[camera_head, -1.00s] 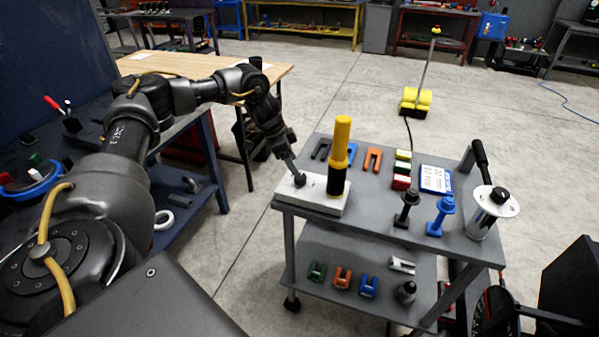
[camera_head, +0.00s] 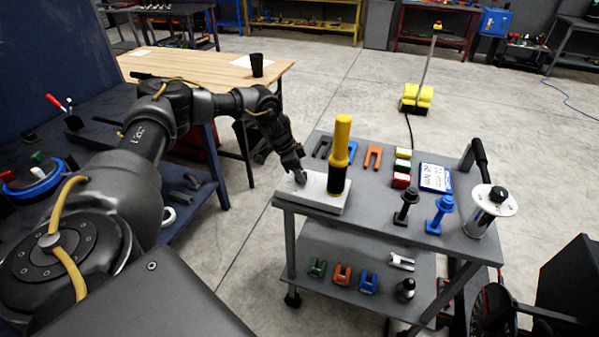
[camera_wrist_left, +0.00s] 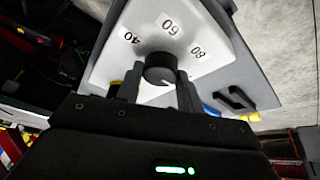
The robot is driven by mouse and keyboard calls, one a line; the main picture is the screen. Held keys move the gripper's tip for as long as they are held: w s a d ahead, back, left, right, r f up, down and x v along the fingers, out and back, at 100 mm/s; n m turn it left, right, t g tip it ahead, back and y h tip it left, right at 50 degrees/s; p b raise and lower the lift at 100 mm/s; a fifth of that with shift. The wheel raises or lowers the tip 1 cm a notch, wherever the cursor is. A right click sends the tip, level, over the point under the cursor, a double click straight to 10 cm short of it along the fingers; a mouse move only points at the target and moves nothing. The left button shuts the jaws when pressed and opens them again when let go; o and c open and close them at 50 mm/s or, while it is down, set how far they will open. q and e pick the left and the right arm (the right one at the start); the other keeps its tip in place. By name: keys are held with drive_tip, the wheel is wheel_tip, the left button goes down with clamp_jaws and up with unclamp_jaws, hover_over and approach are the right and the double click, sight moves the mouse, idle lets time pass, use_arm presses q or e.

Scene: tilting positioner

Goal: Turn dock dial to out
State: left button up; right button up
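The dial is a round dark knob (camera_wrist_left: 160,68) on a pale plate (camera_wrist_left: 205,25) marked 40, 60 and 80. In the head view the pale plate (camera_head: 322,201) lies at the left end of the grey cart. My left gripper (camera_head: 300,178) points down at the dial, which it mostly hides there. In the left wrist view my left gripper (camera_wrist_left: 159,78) has its fingers apart, one on each side of the knob, with little room between. Whether they touch it I cannot tell. No "out" mark is readable. My right gripper is not in view.
A yellow and black post (camera_head: 340,155) stands upright on the plate, close right of my left gripper. The cart top (camera_head: 375,195) also holds forks, coloured blocks, a black and a blue bolt-like piece and a silver cylinder (camera_head: 484,215). A wooden table (camera_head: 190,62) stands behind my arm.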

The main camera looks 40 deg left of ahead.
use_arm(q)
drive_tip(key=shift+c, duration=1.4)
